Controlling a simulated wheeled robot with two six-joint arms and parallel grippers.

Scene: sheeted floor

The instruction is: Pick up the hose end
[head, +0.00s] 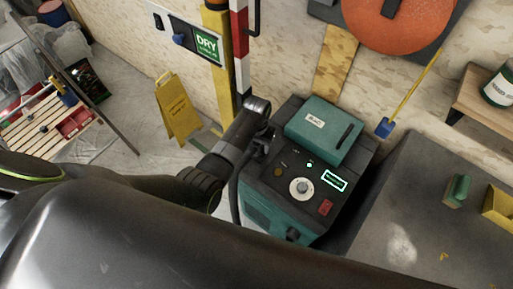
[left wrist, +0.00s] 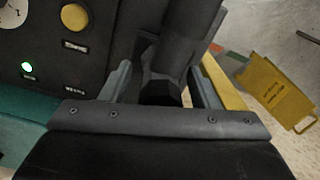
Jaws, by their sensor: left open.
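The dark grey hose end (left wrist: 186,50) is a thick cylinder between the two fingers of my left gripper (left wrist: 162,84) in the left wrist view. The fingers are open, one on each side of it; I cannot tell whether either touches it. In the head view my left gripper (head: 262,143) is at the left edge of the teal and black machine (head: 318,133). A thin black hose (head: 235,190) hangs down beside the machine there. The hose end itself is mostly hidden by the gripper in the head view. My right gripper is not in view.
The machine's panel with a dial (head: 301,189) is close to the right of my gripper. A yellow floor sign (head: 178,108) stands to the left. A yellow post (head: 222,60) is behind. A dark bench (head: 410,225) is at the right.

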